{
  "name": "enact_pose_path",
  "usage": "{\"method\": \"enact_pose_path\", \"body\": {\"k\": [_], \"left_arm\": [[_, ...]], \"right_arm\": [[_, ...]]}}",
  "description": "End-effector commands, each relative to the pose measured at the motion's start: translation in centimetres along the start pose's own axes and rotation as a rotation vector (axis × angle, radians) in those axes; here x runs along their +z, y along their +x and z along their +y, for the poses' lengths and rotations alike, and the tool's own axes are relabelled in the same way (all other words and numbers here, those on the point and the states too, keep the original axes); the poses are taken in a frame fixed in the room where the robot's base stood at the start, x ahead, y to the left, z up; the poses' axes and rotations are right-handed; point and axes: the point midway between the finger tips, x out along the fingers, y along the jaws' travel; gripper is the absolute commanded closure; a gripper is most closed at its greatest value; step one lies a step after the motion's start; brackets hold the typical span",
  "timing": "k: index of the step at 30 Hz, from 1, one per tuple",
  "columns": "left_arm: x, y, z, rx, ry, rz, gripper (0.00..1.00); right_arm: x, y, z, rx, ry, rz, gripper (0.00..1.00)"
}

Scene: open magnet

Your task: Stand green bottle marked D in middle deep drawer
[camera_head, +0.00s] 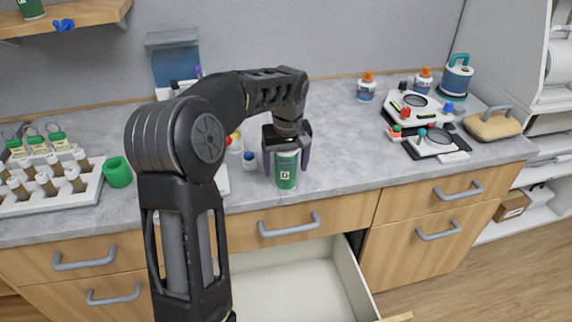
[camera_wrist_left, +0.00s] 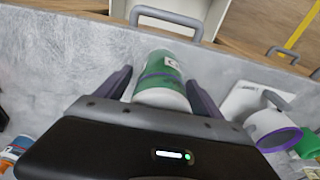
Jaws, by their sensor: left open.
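The green bottle marked D (camera_head: 286,172) stands upright on the grey counter near its front edge, with a white band at its top. My left gripper (camera_head: 287,150) is above and around it, one finger on each side. The wrist view shows the bottle (camera_wrist_left: 163,75) between the two open fingers (camera_wrist_left: 160,88), with a gap visible on at least one side. The middle deep drawer (camera_head: 290,285) is pulled open below the counter, and its pale inside looks empty where I can see it. My left arm hides the drawer's left part. My right gripper is not in view.
A white rack of vials (camera_head: 50,185) and a green cup (camera_head: 117,172) stand at the left. White devices (camera_head: 415,108) and a tan case (camera_head: 492,124) are at the right. The counter right of the bottle is clear.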

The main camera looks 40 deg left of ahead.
Motion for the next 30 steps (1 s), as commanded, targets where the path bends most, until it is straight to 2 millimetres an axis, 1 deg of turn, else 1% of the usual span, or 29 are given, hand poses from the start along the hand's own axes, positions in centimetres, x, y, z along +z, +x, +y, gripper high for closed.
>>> {"method": "enact_pose_path", "body": {"k": [17, 20, 30], "left_arm": [[-0.01, 0.06, 0.01, 0.000, 0.000, 0.000, 0.23], [-0.01, 0.06, 0.01, 0.000, 0.000, 0.000, 0.29], [-0.01, 0.06, 0.02, 0.000, 0.000, 0.000, 0.57]], "right_arm": [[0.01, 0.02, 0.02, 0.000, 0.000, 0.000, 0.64], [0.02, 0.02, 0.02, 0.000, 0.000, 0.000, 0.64], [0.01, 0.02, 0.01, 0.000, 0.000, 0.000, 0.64]]}}
